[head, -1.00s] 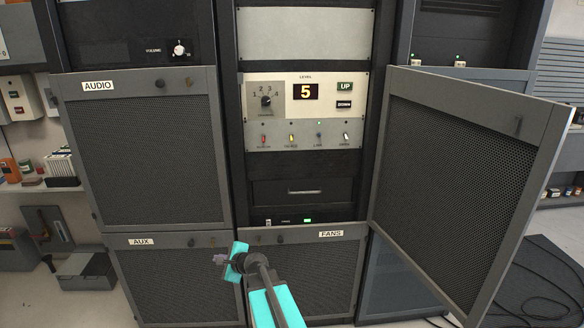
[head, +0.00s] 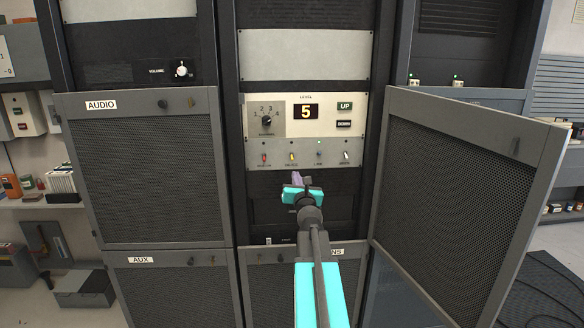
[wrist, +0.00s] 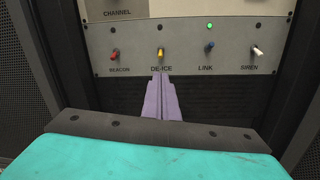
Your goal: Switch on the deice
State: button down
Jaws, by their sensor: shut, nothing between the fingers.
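The yellow DE-ICE toggle (head: 292,156) is on the grey switch strip of the middle rack; it also shows in the wrist view (wrist: 160,53) above its DE-ICE label. The small lamp above it (wrist: 161,31) is dark. My gripper (head: 297,178) is just below the strip, in front of the dark rack face. In the wrist view its purple fingers (wrist: 160,82) are shut with nothing between them. Their tips point up, just below the toggle and over the label's lower edge. I cannot tell whether they touch the panel.
The red BEACON toggle (wrist: 115,54) is left of it; the blue LINK toggle (wrist: 209,47), under a lit green lamp (wrist: 209,26), and white SIREN toggle (wrist: 257,51) are right. The level panel shows 5 (head: 306,112). An open mesh door (head: 460,200) stands to the right.

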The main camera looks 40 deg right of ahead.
aim_at(292, 158)
jog(key=shift+w, duration=0.15)
jog(key=shift+p+x, duration=0.3)
jog(key=shift+x, duration=4.6)
jog(key=shift+a, duration=0.15)
